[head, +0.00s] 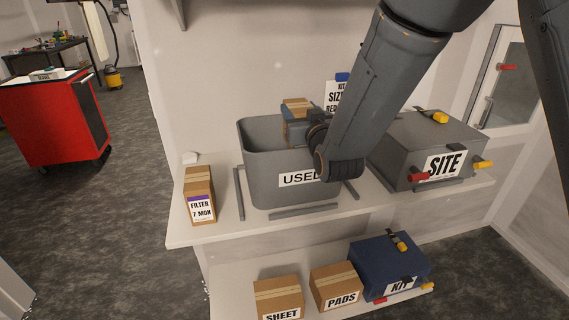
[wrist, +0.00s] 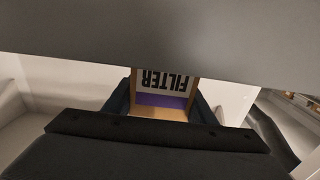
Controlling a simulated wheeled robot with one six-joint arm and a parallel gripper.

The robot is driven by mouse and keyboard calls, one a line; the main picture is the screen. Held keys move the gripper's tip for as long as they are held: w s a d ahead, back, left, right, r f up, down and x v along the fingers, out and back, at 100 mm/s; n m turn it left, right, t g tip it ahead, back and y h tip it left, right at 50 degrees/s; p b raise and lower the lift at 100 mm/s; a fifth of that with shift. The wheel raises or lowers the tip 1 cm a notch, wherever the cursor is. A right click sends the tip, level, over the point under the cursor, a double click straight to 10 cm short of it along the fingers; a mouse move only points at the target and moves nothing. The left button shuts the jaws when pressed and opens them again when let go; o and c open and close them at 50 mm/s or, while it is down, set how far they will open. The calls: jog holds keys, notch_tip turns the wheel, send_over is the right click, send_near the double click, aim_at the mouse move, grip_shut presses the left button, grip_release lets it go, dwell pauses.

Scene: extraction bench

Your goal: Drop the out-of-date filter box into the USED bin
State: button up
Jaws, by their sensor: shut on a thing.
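My gripper (head: 298,130) is shut on a brown filter box (head: 297,105) with a tape strip on top. In the wrist view the box (wrist: 166,92) sits between the fingers, its FILTER label upside down with a purple band. Any date on it is hidden. The grey USED bin (head: 262,165) is open-topped and stands on the upper shelf. In the head view the gripper and box overlap the bin's back right opening. The box's top shows above the rim, its lower part is hidden. My arm covers the bin's right side.
Another filter box (head: 200,196), marked FILTER 7 MON, stands left of the bin. A grey SITE case (head: 425,145) stands right. SHEET (head: 278,295) and PADS (head: 336,287) boxes and a blue KIT case (head: 388,262) sit on the lower shelf. A sign (head: 334,96) stands behind.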

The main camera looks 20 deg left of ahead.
jog(key=o, duration=1.3)
jog(key=b+v, duration=0.3)
jog(key=v, duration=0.5)
jog(key=shift+a, duration=0.1)
